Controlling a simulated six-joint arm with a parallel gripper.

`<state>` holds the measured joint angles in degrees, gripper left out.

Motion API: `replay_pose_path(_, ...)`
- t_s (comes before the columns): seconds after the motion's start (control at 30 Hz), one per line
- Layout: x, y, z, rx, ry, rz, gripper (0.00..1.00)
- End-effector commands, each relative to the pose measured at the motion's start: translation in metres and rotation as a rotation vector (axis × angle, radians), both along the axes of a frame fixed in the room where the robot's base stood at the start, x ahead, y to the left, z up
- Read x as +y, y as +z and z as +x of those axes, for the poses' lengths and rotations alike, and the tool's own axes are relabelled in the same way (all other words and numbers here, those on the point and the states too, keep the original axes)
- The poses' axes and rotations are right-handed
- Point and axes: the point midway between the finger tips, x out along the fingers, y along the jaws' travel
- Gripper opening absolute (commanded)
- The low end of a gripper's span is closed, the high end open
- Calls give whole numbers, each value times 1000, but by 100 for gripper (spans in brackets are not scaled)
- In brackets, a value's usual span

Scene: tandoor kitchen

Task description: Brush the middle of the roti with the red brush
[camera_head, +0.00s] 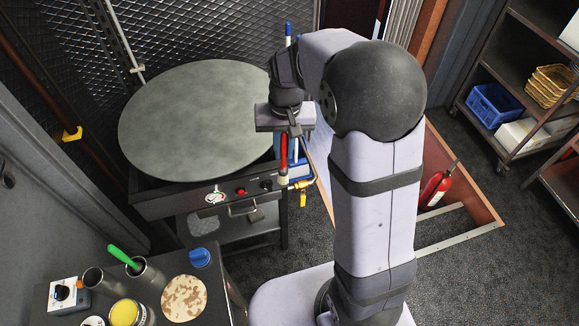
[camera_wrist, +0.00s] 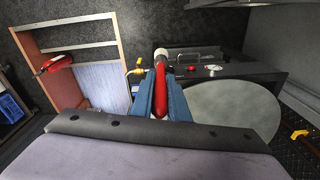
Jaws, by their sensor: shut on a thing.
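The red brush (camera_head: 283,150) is held in my gripper (camera_head: 287,132) and hangs down just off the right edge of the round griddle. In the wrist view, the gripper's blue fingers (camera_wrist: 161,103) are shut on the brush's red handle (camera_wrist: 160,88), and its pale end (camera_wrist: 162,54) points away from me. The roti (camera_head: 184,297), pale with brown patches, lies flat on the dark counter at lower left, well apart from the brush. The roti is not visible in the wrist view.
The large round griddle (camera_head: 195,120) is bare, with knobs along its front. Beside the roti stand a yellow-filled tin (camera_head: 125,313), a cup (camera_head: 148,275) holding a green-handled tool (camera_head: 123,257), and a blue object (camera_head: 200,257). A fire extinguisher (camera_head: 436,187) is at right.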

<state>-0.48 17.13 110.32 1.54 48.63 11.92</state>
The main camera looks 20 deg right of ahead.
Motion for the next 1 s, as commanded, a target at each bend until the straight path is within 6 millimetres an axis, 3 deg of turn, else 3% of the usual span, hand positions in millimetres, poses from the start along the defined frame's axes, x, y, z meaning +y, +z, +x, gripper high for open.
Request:
replay_pose_path(0.03,12,17,8,4,3,10,0)
replay_pose_path(0.1,34,31,11,22,31,22,0)
replay_pose_path(0.2,71,43,10,41,105,33,0)
replay_pose_path(0.47,179,52,-19,82,336,49,0)
replay_pose_path(0.77,294,53,-87,122,541,60,0)
replay_pose_path(1.0,371,56,-158,158,590,73,0)
